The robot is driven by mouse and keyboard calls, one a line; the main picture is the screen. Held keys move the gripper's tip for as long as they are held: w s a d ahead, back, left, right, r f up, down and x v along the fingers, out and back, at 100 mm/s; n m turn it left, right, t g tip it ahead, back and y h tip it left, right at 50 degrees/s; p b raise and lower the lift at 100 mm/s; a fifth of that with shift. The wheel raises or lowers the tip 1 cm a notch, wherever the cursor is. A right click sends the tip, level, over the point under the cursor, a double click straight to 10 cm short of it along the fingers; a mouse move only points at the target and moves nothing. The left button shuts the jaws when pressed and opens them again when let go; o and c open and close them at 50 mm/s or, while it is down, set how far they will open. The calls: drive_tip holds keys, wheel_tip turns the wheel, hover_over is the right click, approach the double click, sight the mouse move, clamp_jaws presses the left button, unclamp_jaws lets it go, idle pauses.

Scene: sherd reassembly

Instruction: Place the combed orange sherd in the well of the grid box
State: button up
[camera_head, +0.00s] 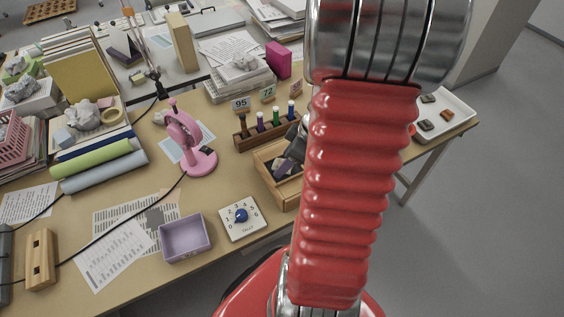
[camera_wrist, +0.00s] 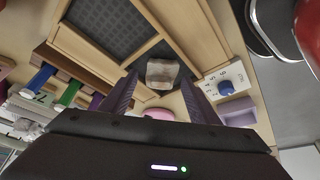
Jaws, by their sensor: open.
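The wooden grid box (camera_head: 262,163) stands on the desk, partly hidden by my red arm. In the wrist view its pale wooden walls (camera_wrist: 175,22) frame dark gridded panels. My gripper (camera_wrist: 160,82) is over the box, with its two purple fingers apart. A pale tan, brownish-edged piece (camera_wrist: 162,73) shows between the fingertips, in or over a section of the box. I cannot tell whether it is the combed orange sherd or whether a finger touches it. An orange-brown sherd (camera_head: 446,114) lies on the white tray at right; combing on it is too small to see.
The white tray (camera_head: 458,107) also holds dark sherds. A rack of coloured vials (camera_head: 262,127) stands just behind the box. A dial plate (camera_head: 240,218) and a lilac tray (camera_head: 185,238) lie in front, left of my arm. A pink stand (camera_head: 190,145) is farther left.

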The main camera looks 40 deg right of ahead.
drive_tip(key=v, duration=1.1)
drive_tip(key=shift+s+r, duration=0.2)
drive_tip(key=shift+r, duration=0.15)
idle(0.4)
drive_tip(key=a+r+m, duration=0.1)
drive_tip(key=a+r, duration=0.3)
drive_tip(key=a, duration=0.5)
drive_tip(key=a+r+m+t+h, duration=0.1)
drive_tip(key=a+r, duration=0.3)
drive_tip(key=a, duration=0.4)
drive_tip(key=a+r+m+h, duration=0.1)
drive_tip(key=a+r+m, duration=0.2)
drive_tip(key=a, duration=0.6)
drive_tip(key=shift+w+a+r, duration=0.35)
drive_tip(key=shift+a+r, duration=0.05)
drive_tip(key=shift+r, duration=0.05)
drive_tip(key=shift+d, duration=0.1)
